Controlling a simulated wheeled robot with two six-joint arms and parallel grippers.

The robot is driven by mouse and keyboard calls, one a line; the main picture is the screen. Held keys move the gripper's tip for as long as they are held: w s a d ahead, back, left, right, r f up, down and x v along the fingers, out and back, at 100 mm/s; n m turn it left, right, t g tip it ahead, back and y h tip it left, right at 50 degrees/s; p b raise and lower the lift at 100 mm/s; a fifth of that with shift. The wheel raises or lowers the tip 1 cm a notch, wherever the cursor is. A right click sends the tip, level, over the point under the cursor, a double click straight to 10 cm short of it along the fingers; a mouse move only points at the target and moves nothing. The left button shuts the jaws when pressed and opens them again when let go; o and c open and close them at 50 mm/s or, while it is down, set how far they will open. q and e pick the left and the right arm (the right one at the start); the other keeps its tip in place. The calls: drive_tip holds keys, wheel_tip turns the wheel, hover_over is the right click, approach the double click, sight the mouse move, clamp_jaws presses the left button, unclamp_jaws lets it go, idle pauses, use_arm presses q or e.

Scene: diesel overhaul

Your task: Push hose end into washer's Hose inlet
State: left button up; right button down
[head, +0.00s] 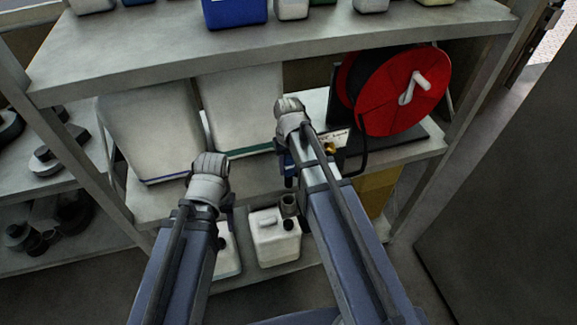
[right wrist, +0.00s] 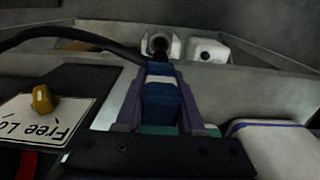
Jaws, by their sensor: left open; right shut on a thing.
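The hose end (right wrist: 160,105) is a blue piece with a white band; a black hose (right wrist: 85,36) runs from it to the left in the right wrist view. My right gripper (right wrist: 160,86) is shut around the hose end, a finger on each side. In the head view my right gripper (head: 288,172) is over the shelf front, mostly hidden by its own arm. The black hose (head: 366,135) hangs by the red reel (head: 400,95). My left gripper (head: 229,205) is open, lower left, largely hidden by its wrist. I cannot make out the washer or its hose inlet.
A label plate (right wrist: 50,120) with a yellow knob (right wrist: 42,98) lies beside the right gripper. Large white canisters (head: 150,130) stand on the middle shelf (head: 160,205). A small white canister (head: 275,240) stands below. The shelf's upright (head: 70,150) is at the left.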

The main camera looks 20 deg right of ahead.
drive_tip(key=shift+r+p, duration=1.35)
drive_tip(key=shift+r, duration=0.15)
use_arm(q)
wheel_tip(320, 180, up, 3)
